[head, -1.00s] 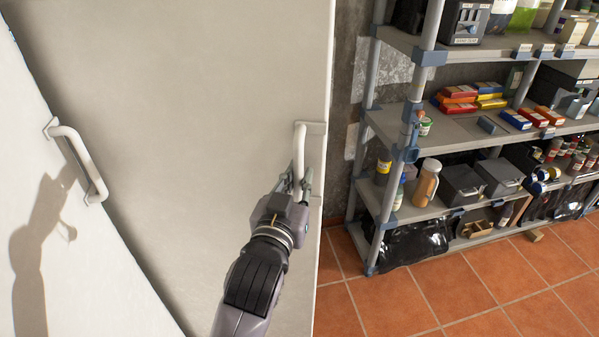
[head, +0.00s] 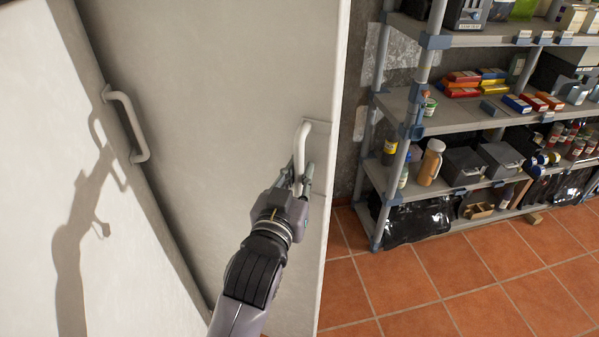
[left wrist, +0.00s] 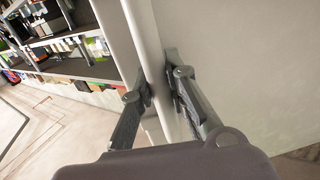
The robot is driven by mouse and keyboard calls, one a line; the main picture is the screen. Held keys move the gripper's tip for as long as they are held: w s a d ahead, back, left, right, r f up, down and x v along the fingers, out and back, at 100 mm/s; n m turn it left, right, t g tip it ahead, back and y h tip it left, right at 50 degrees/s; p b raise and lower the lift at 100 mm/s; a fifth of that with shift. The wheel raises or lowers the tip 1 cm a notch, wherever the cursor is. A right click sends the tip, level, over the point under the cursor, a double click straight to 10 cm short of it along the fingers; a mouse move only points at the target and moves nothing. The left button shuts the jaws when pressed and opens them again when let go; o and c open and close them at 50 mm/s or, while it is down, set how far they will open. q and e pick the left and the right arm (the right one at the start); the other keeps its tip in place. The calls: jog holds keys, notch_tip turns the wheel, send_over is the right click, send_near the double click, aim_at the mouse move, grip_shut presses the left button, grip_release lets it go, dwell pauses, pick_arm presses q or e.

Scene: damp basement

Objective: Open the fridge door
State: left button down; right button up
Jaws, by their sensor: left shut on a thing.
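The broad off-white fridge door (head: 220,90) fills the middle of the head view. Its pale upright bar handle (head: 302,140) is near its right edge. My left gripper (head: 298,178) is shut around the lower part of this handle. In the left wrist view, the fingers of my left gripper (left wrist: 158,90) sit on both sides of the white bar (left wrist: 145,35). A second white panel (head: 50,160) with its own bar handle (head: 126,125) stands at an angle on the left; nothing holds it. I cannot tell how wide any door gap is. My right gripper is out of view.
A grey shelving unit (head: 470,119) with boxes, jars and tins stands to the right of the fridge. Black plastic (head: 415,218) bulges at its bottom. The terracotta tile floor (head: 400,285) in front is clear. The arm's shadow falls on the left panel.

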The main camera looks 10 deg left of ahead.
pick_arm(q)
jog(key=c, duration=1.5)
grip_release()
jog(key=shift+c, duration=0.2)
jog(key=s+a, duration=0.1)
jog(key=s, duration=0.6)
jog(key=shift+s, duration=0.2)
jog(key=shift+a, duration=0.1)
